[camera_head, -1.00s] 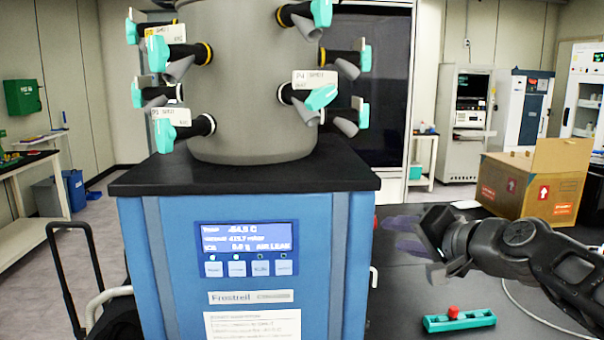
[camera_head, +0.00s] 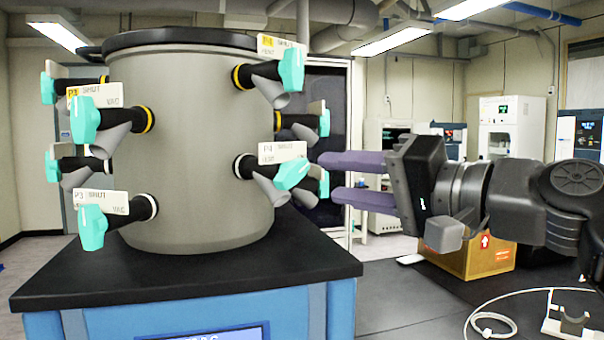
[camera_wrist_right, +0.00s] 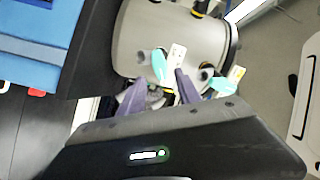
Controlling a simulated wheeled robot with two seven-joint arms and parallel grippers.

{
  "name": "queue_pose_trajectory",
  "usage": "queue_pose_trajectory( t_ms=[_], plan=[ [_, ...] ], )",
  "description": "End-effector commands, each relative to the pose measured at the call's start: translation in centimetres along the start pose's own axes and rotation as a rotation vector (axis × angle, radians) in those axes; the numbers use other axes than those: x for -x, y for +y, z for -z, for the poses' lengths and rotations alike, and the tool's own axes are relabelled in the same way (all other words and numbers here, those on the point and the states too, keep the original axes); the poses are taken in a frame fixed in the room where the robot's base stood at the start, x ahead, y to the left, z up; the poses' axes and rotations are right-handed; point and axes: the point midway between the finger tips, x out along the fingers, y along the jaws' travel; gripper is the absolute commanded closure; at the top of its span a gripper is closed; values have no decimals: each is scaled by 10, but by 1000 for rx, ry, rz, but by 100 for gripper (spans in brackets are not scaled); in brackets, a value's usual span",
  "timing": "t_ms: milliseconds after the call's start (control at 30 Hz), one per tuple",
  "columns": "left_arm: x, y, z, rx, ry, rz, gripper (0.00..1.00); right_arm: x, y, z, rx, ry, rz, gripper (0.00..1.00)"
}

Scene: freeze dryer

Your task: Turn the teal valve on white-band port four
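The teal valve handle of port P4 (camera_head: 292,174) sits on the lower right of the grey drum (camera_head: 195,205). Its black stem has a white band at the drum, and its tag (camera_head: 282,151) reads P4, SHUT. The handle is tilted. My right gripper (camera_head: 327,177) is open, its two purple fingers pointing left toward this handle, a small gap apart from it in the picture. In the right wrist view, a teal handle with a white tag (camera_wrist_right: 160,66) lies just beyond the open fingers; nothing is between them. My left gripper is not in view.
A yellow-band valve (camera_head: 291,70) is above P4. Other teal-handled ports (camera_head: 92,227) are on the drum's left, and more show behind P4 at right. The drum stands on a black-topped blue cabinet (camera_head: 190,280). A cardboard box (camera_head: 490,262) is behind my right arm.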

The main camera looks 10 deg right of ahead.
Motion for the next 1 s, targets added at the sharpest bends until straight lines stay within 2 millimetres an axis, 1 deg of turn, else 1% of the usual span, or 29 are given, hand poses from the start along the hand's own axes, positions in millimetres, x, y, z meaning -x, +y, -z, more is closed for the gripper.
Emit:
queue_pose_trajectory(
  t_ms=[167,400,500,600,833,1000],
  plan=[
    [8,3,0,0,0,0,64,-22,-1,1,-2,-2,-2,60],
    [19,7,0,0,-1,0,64,-59,-1,1,-2,-2,-2,60],
    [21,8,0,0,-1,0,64,-69,0,0,-1,-2,-1,60],
    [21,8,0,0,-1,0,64,-73,0,0,0,0,-1,60],
    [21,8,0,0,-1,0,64,-73,1,0,0,1,-1,60],
    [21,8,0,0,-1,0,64,-73,0,0,0,0,-1,73]
  ],
)
